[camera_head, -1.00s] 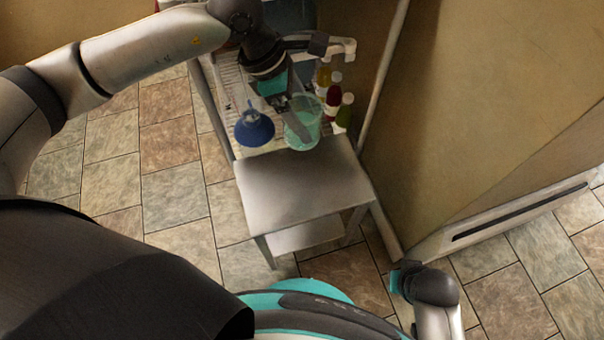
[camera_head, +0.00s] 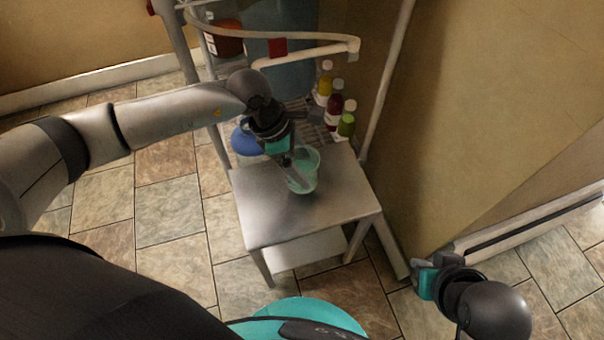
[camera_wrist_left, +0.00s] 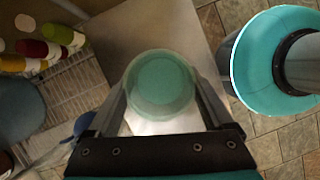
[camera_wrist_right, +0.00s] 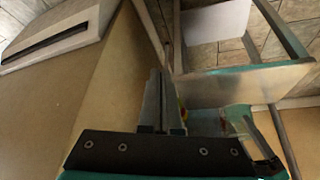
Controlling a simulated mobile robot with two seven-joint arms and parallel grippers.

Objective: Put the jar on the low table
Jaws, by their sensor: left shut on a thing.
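The jar (camera_head: 303,178) is a translucent green cup-like vessel, upright over the back part of the low table (camera_head: 270,215), a grey metal-topped stand. I cannot tell whether its base touches the top. My left gripper (camera_head: 297,165) is shut on the jar. In the left wrist view the jar (camera_wrist_left: 161,84) sits between the two fingers, with the table top (camera_wrist_left: 150,35) behind it. My right gripper (camera_head: 424,275) is empty, right of the table near the wall corner. Its fingers (camera_wrist_right: 163,80) look closed together in the right wrist view.
Behind the table is a wire rack with a blue vessel (camera_head: 245,140) and bottles: yellow (camera_head: 323,84), dark red (camera_head: 335,105) and green (camera_head: 346,124). A white rail (camera_head: 300,37) crosses above the rack. A tan wall (camera_head: 490,110) stands right. The table's front half is clear.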

